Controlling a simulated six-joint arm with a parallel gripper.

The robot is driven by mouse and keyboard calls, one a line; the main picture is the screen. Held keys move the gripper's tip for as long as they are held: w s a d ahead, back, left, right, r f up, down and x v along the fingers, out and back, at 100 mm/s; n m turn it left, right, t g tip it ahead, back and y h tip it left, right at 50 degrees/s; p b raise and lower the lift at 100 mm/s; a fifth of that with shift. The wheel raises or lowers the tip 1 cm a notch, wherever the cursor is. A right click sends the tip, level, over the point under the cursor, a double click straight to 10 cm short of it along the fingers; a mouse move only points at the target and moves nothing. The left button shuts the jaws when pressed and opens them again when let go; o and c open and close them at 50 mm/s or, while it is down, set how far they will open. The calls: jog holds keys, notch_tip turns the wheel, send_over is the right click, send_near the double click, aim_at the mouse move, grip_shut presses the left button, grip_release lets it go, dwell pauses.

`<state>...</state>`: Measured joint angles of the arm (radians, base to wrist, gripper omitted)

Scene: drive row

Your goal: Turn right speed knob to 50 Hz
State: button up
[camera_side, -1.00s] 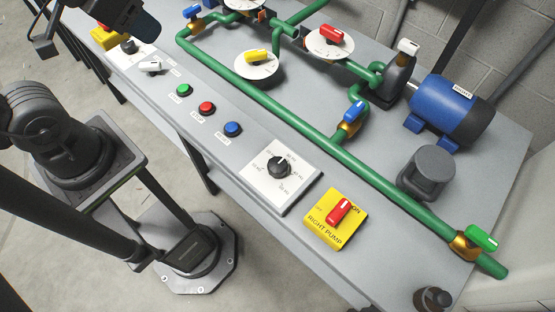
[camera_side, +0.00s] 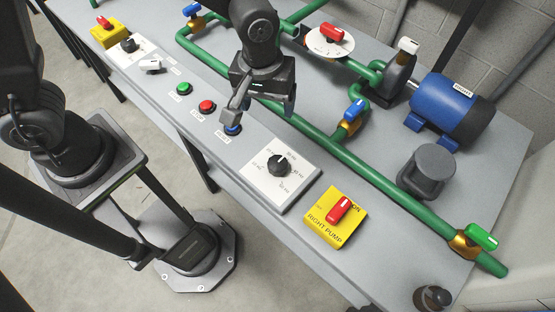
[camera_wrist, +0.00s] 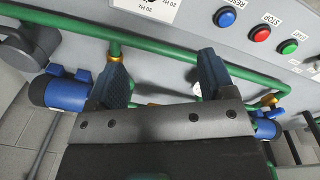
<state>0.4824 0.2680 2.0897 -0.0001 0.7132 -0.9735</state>
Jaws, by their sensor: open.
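The right speed knob (camera_side: 279,164) is a black dial with a white mark, on a white scale plate (camera_side: 262,184) at the front of the bench, left of the yellow right pump switch. Its pointer aims toward the upper part of the scale; the exact value is too small to read. My gripper (camera_side: 262,122) is open and empty above the bench, up and left of the knob, near the blue button. In the wrist view my gripper (camera_wrist: 165,80) shows two spread fingers, with part of the scale plate (camera_wrist: 150,8) at the top edge; the knob is out of that view.
Green (camera_side: 183,88), red (camera_side: 207,106) and blue (camera_side: 233,129) buttons line the bench front. The yellow right pump panel (camera_side: 322,230) with its red switch sits beside the plate. Green pipe (camera_side: 330,150) with a blue-handled valve (camera_side: 354,110) runs behind. A blue motor (camera_side: 450,110) stands at the right.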

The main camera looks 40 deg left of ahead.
jog(key=n, duration=0.1)
send_over(277, 163)
notch_tip(277, 163, down, 5)
jog(key=shift+g, duration=0.4)
notch_tip(277, 163, down, 14)
jog(key=shift+r, duration=0.25)
jog(key=c, duration=0.9)
